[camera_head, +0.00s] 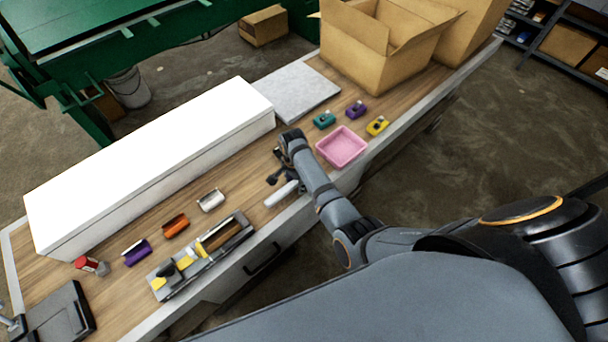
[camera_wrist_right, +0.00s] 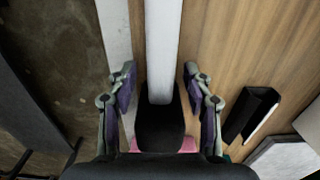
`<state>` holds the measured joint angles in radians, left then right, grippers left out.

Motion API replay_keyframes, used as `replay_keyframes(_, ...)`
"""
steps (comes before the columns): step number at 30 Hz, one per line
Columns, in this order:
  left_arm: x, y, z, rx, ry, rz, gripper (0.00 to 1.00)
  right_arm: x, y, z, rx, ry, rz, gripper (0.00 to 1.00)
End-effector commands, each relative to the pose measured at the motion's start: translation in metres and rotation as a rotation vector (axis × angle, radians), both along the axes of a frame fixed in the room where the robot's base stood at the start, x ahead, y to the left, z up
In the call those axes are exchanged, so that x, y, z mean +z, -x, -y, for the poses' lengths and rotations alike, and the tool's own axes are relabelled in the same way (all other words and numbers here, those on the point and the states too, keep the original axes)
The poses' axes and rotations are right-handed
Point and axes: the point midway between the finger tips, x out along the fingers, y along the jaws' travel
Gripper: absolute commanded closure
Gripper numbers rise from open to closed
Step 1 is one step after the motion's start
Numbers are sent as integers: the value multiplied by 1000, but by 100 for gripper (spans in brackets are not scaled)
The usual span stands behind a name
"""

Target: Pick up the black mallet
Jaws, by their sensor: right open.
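The black mallet shows in the right wrist view as a black end (camera_wrist_right: 160,125) joined to a long pale shaft that runs to the top of the picture. In the head view its pale shaft (camera_head: 281,194) lies near the bench's front edge; my right arm hides the rest. My right gripper (camera_wrist_right: 161,90) is open, with one finger on each side of the mallet and a visible gap at both sides. In the head view my right gripper (camera_head: 279,178) is low over the bench. My left gripper is not in view.
A long white box (camera_head: 150,165) lies along the bench's back. A pink tray (camera_head: 342,146) and small coloured items stand right of my arm. A grey-yellow tool (camera_head: 205,256) lies to the left. Cardboard boxes (camera_head: 385,50) stand far right.

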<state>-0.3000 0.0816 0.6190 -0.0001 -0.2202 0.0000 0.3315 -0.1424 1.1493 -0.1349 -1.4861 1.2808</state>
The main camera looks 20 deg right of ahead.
Motion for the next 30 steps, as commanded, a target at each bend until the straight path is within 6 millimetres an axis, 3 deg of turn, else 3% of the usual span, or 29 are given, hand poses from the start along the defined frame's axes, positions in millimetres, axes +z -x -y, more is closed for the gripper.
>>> replay_keyframes(6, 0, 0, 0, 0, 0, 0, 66, -1, -1, 0, 0, 0, 1, 50)
replay_keyframes(17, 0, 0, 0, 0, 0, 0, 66, -1, -1, 0, 0, 1, 1, 99)
replay_keyframes(30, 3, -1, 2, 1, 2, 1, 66, 3, -1, 1, 0, 0, 2, 100)
